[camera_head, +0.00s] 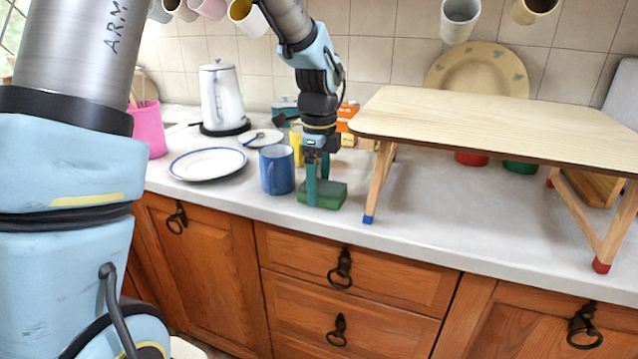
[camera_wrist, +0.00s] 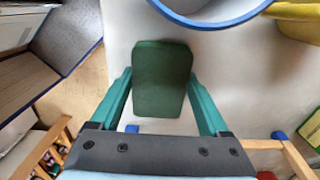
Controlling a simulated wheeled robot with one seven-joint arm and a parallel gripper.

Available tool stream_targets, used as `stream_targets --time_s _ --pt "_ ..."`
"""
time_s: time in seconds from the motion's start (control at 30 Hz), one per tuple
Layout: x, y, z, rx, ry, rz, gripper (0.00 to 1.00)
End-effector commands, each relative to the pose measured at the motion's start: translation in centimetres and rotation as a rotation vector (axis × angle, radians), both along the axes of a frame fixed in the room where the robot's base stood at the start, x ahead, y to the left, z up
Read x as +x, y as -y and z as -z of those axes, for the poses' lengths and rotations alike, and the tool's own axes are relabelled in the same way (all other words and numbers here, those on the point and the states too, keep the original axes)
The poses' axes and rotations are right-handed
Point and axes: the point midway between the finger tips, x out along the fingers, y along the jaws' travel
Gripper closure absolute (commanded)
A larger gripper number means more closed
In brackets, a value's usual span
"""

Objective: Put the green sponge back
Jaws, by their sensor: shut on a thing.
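The green sponge (camera_head: 332,196) is at the front edge of the grey counter, between the blue mug and the small table's leg. My gripper (camera_head: 317,184) points down at it with its teal fingers around it, shut on the sponge. In the wrist view the sponge (camera_wrist: 163,80) shows between the two fingers (camera_wrist: 163,103) of my gripper. The sponge is at counter level; I cannot tell whether it touches the counter.
A blue mug (camera_head: 277,170) stands close left of the sponge. A white plate (camera_head: 208,163), a kettle (camera_head: 221,95) and a pink container (camera_head: 150,128) are further left. A small wooden table (camera_head: 500,118) stands on the right, its blue-tipped leg (camera_head: 378,185) near the sponge. Mugs hang above.

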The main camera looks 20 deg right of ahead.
Motion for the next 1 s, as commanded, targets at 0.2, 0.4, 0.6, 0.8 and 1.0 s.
stream_targets --time_s 0.2,0.4,0.6,0.8,1.0 --pt "0.0 0.0 0.3 0.001 -0.001 0.0 0.65" --pt "0.0 0.0 0.2 0.0 0.0 0.0 0.01" --pt "0.0 0.0 0.2 0.0 0.0 0.0 0.0" --pt "0.0 0.0 -1.0 -0.001 0.001 -0.001 0.0" --pt "0.1 0.1 -4.9 -0.004 0.003 -0.002 0.0"
